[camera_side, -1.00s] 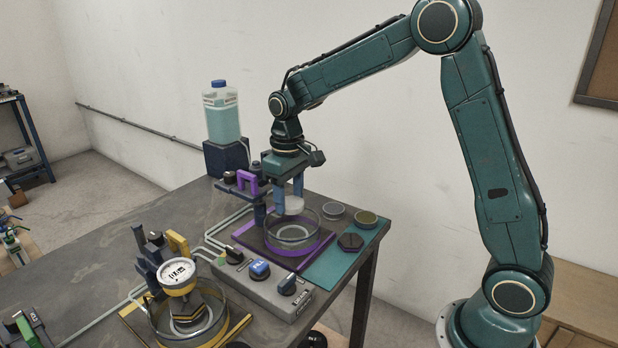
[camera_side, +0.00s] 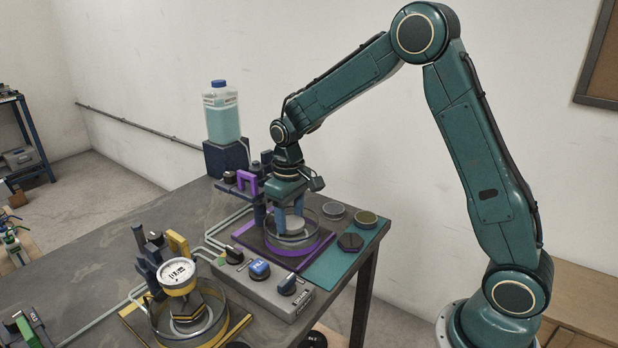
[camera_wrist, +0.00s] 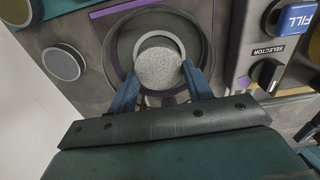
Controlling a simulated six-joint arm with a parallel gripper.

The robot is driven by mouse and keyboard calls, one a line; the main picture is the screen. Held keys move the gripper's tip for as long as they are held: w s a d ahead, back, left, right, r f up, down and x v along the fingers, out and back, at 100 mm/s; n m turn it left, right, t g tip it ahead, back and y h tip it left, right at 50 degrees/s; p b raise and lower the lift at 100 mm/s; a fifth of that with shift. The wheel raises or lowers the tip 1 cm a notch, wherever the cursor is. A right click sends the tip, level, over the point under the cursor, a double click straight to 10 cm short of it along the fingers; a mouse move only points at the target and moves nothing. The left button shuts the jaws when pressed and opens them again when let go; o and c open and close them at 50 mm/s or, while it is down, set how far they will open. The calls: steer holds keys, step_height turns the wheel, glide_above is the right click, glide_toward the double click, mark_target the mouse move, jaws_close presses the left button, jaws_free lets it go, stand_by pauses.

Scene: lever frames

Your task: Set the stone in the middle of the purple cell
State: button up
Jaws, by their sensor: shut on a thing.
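My gripper (camera_side: 285,220) is shut on a pale grey round stone (camera_side: 291,224), with one blue finger on each side of it. The purple cell (camera_side: 262,253) is a clear round dish on a purple-edged base. The stone is down inside the dish's glass wall. In the wrist view the stone (camera_wrist: 159,68) sits between the fingertips (camera_wrist: 155,88), over the pale ring at the dish's middle, with part of the ring showing beyond it. I cannot tell whether the stone touches the dish floor.
A yellow cell (camera_side: 235,330) with a dial gauge (camera_side: 178,274) stands at the front left. A grey control box (camera_side: 275,292) with knobs and a blue FILL switch lies in front. A teal mat (camera_side: 335,268) holds small round discs and a dark hexagonal piece. A liquid bottle (camera_side: 221,115) stands behind.

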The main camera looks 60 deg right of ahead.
mark_target(290, 222)
steer(key=shift+f, duration=1)
steer(key=shift+f, duration=0.5)
stand_by(1.0)
steer(key=o, duration=1.1)
steer(key=shift+a, duration=0.15)
steer(key=shift+s, duration=0.1)
steer(key=shift+r, duration=0.15)
steer(key=shift+d+r, duration=0.2)
steer(key=shift+r, duration=3.35)
steer(key=shift+d+r, duration=0.15)
steer(key=shift+r, duration=3.4)
